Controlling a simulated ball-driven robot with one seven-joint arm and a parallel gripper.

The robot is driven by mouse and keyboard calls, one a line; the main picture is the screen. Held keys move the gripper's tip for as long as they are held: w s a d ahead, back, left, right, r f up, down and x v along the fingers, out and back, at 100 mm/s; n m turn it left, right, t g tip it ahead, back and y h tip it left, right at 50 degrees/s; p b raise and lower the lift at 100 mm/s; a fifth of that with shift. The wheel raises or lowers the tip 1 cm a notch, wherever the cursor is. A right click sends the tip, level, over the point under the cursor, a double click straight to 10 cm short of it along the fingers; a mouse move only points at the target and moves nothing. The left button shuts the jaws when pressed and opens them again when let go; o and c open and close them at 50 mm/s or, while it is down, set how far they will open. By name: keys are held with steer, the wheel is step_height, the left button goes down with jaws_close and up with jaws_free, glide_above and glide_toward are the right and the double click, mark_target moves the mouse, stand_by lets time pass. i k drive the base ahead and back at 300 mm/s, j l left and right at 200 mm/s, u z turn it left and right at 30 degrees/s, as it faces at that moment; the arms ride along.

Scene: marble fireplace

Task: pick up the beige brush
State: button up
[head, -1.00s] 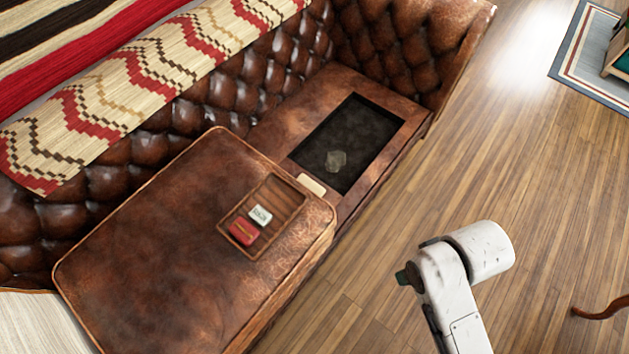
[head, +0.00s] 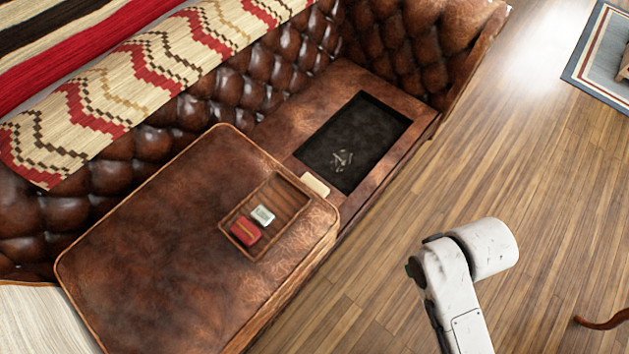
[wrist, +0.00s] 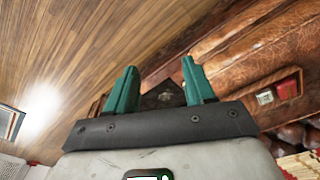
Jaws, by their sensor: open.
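A small beige block-shaped thing (head: 314,184), which looks like the beige brush, lies on the brown leather seat between the raised cushion and a black recessed panel. Its bristles cannot be made out. My gripper (wrist: 159,68) shows in the wrist view with its two teal fingers wide apart and nothing between them. Beyond the fingers are a dark patch and brown leather. I cannot pick out the brush in the wrist view. The fingers do not show clearly in the head view.
A brown raised cushion (head: 160,235) has a wooden recess (head: 286,205) holding a red box (head: 245,231) and a pale box (head: 263,215). The black panel (head: 375,128) bears a faint pale mark. The tufted sofa back stands behind. Wooden floor at right is mostly clear.

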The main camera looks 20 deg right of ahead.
mark_target(324, 190)
steer(key=i+l, duration=0.35)
steer(key=i+l+u, duration=0.15)
steer(key=i+l, duration=0.5)
steer(key=l, duration=0.15)
steer(key=i+l+u, duration=0.1)
steer(key=i+l, duration=0.25)
steer(key=i+l+u, duration=0.1)
steer(key=i+l, duration=0.2)
steer(key=l, duration=0.2)
steer(key=i+l, duration=0.3)
steer(key=l, duration=0.15)
